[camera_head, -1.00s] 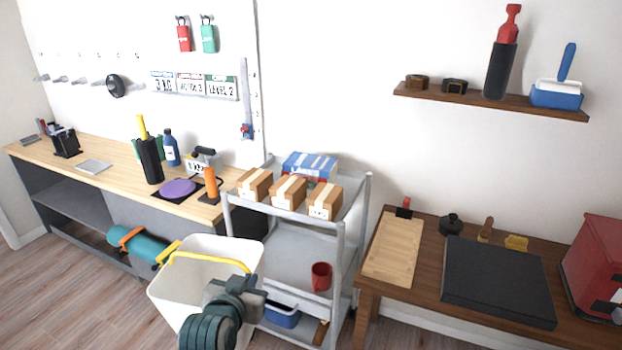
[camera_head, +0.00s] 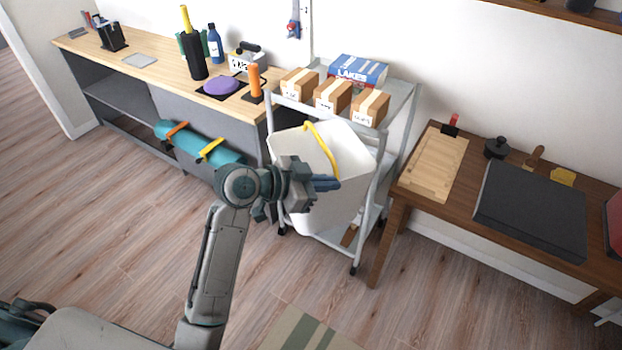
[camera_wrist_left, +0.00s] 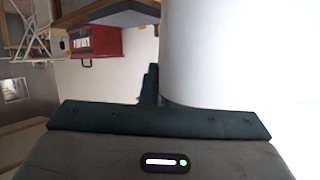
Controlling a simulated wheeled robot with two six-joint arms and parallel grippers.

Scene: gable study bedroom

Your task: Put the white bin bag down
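The white bin bag (camera_head: 348,200) is a wide, open-topped white shape with a yellow tie (camera_head: 322,146) at its rim. It is tilted in front of the grey trolley. My left gripper (camera_head: 326,183) is at its near side and appears shut on it. In the left wrist view the bag (camera_wrist_left: 235,60) fills the right side, right against the gripper; one dark finger (camera_wrist_left: 150,84) shows beside it and the other is hidden. I cannot tell whether the bag's base touches anything. My right gripper is not in view.
The grey trolley (camera_head: 398,92) carries cartons (camera_head: 332,95) behind the bag. A brown table (camera_head: 388,208) is at the right. The wood floor (camera_head: 110,220) at the left is open; a striped rug (camera_head: 305,330) lies in front.

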